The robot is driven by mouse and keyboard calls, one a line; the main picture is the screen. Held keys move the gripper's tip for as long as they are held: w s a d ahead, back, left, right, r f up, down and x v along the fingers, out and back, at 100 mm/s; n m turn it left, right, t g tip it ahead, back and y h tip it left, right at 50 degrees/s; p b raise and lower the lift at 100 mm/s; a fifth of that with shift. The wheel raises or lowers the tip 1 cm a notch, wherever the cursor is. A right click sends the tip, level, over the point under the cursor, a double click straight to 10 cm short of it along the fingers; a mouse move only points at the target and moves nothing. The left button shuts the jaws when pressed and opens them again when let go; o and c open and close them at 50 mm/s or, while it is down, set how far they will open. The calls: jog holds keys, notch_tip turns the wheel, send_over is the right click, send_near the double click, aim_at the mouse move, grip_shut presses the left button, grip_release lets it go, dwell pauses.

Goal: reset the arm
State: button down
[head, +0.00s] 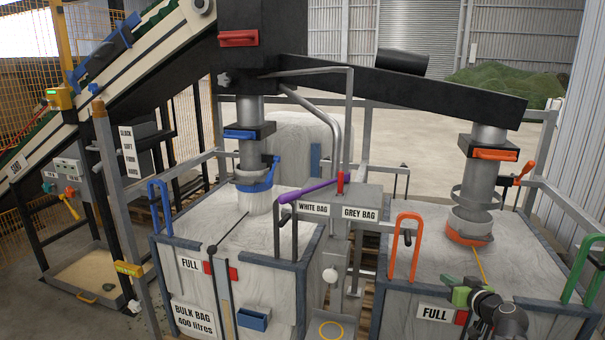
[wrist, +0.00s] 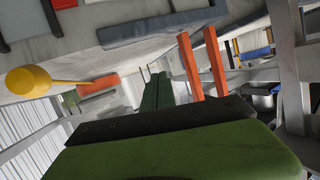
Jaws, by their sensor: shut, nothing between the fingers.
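My gripper (head: 455,291) shows in the head view at the lower right. It has green parts on a dark arm and is in front of the top front edge of the right-hand bag frame, near its "FULL" sign (head: 434,313). In the wrist view my gripper (wrist: 158,88) has its two dark green fingers together, with nothing between them. The green body of the gripper fills the bottom of that view. An orange loop handle (wrist: 190,68) stands close to the right of the fingers there. I cannot tell whether they touch.
The right-hand bag (head: 400,270) stands under an orange-ringed spout (head: 470,228). An orange loop handle (head: 417,245) rises left of my gripper, a green one (head: 575,270) at right. The left-hand bag (head: 270,290) and a lever post (head: 340,200) stand left. A yellow knob (wrist: 28,82) shows at left.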

jog(key=w+a+f+n+g+y, duration=0.1)
jog(key=a+f+g+y, duration=0.15)
jog(key=a, duration=0.35)
jog(key=a+f+n+g+y, duration=0.1)
jog(key=a+f, duration=0.2)
jog(key=a, duration=0.4)
jog(key=s+a+f+g+h, duration=0.1)
jog(key=s+a+f+g, duration=0.3)
jog(key=a, duration=0.2)
jog(key=s+a+f+m+g+h, duration=0.1)
jog(key=s+a+f+g+h, duration=0.1)
jog(key=s+a+f+g, duration=0.3)
jog(key=s+a+f+g+h, duration=0.1)
jog(key=s+a+f+g, duration=0.15)
jog(key=a, duration=0.55)
notch_tip(320, 180, up, 20)
jog(key=s+p, duration=0.1)
jog(key=p, duration=1.9)
jog(key=shift+d+r+t, duration=0.25)
jog(key=shift+t, duration=0.05)
